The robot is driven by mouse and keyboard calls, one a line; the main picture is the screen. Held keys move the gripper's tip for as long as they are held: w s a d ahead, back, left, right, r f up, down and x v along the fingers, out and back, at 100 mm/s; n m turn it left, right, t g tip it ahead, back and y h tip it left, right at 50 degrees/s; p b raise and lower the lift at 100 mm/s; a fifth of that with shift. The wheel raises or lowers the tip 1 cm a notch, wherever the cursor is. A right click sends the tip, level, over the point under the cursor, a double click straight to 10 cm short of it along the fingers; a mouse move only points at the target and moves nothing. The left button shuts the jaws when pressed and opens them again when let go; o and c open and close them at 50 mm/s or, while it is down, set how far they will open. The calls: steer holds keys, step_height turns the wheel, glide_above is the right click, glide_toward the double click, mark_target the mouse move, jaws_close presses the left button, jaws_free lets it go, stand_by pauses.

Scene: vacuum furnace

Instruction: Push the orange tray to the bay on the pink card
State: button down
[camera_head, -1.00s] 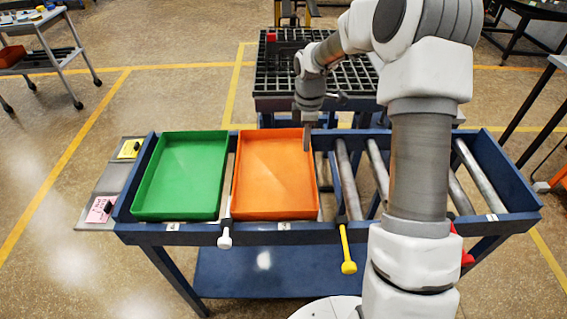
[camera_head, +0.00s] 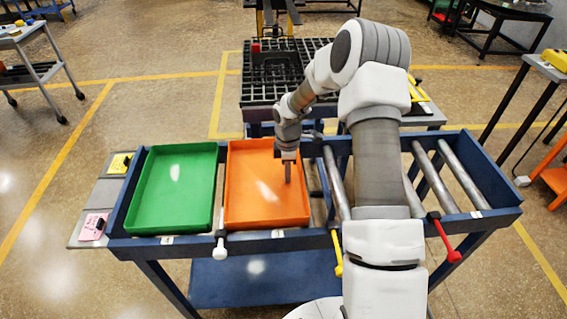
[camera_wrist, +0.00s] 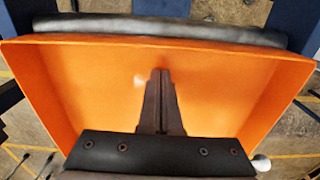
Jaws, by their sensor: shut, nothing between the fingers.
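The orange tray (camera_head: 267,224) lies empty on the roller bench, right of the green tray (camera_head: 139,222). The pink card (camera_head: 93,227) lies on a grey plate at the bench's left end; its writing is too small to read. My gripper (camera_head: 288,180) is shut and empty, pointing down over the right part of the orange tray. In the wrist view, its closed fingers (camera_wrist: 160,75) appear against the inside of the orange tray (camera_wrist: 85,95). I cannot tell whether they touch it.
A white-knobbed lever (camera_head: 219,250) stands between the trays. A yellow lever (camera_head: 338,258) and a red lever (camera_head: 448,243) are farther right. Bare rollers (camera_head: 461,178) fill the right side. A yellow card (camera_head: 120,163) lies at the back left. A black grid table (camera_head: 262,92) stands behind.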

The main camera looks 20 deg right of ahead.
steer(key=shift+s+d+r, duration=0.1)
steer(key=shift+s+d, duration=0.1)
steer(key=shift+d, duration=0.5)
steer(key=shift+s+d+r, duration=0.1)
steer(key=shift+s+d, duration=0.05)
steer(key=shift+d, duration=0.5)
